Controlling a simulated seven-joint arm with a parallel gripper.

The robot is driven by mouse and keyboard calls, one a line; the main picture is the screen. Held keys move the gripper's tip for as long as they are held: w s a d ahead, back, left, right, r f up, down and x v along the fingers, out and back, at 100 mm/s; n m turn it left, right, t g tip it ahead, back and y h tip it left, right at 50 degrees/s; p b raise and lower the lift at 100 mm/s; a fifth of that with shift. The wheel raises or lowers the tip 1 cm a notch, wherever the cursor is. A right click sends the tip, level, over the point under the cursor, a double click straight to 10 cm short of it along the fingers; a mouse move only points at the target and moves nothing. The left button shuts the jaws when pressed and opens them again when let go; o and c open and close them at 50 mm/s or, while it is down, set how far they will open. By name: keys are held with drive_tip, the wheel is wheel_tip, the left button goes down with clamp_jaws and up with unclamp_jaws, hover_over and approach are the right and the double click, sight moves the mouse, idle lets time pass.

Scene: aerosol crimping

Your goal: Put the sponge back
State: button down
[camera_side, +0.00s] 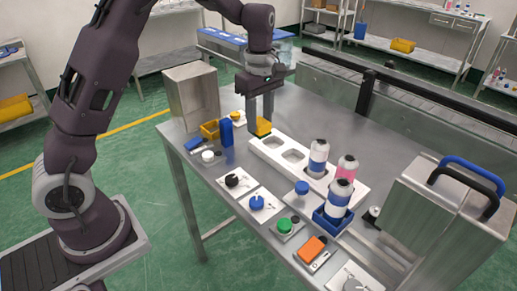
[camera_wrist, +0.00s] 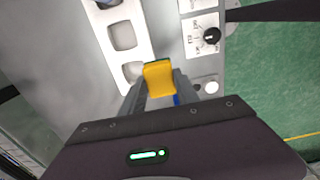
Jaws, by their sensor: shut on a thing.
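My gripper (camera_side: 260,122) is shut on a yellow sponge (camera_side: 262,127) above the far left part of the steel table (camera_side: 306,112). In the wrist view the sponge (camera_wrist: 159,78) sits between the two fingertips (camera_wrist: 158,88). It is near the left end of the white tray with square pockets (camera_side: 268,146). I cannot tell whether the sponge touches anything below. A small yellow bin (camera_side: 209,130) stands to the left of my gripper, beside a blue bottle (camera_side: 226,132).
Bottles with blue and pink bands (camera_side: 318,158) stand in and near the tray. A blue holder (camera_side: 333,219) holds one bottle. Knob panels (camera_side: 235,182), a green button (camera_side: 284,226) and an orange switch (camera_side: 312,248) line the front edge. Metal boxes stand at the left (camera_side: 192,97) and right (camera_side: 440,222).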

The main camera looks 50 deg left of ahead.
drive_tip(key=w+a, duration=0.6)
drive_tip(key=a, duration=0.4)
drive_tip(key=f, duration=0.9)
drive_tip(key=shift+w+a+f, duration=0.1)
drive_tip(key=shift+a+f, duration=0.05)
drive_tip(key=shift+a, duration=0.1)
drive_tip(key=c, duration=0.9)
unclamp_jaws()
drive_tip(key=shift+f, duration=0.15)
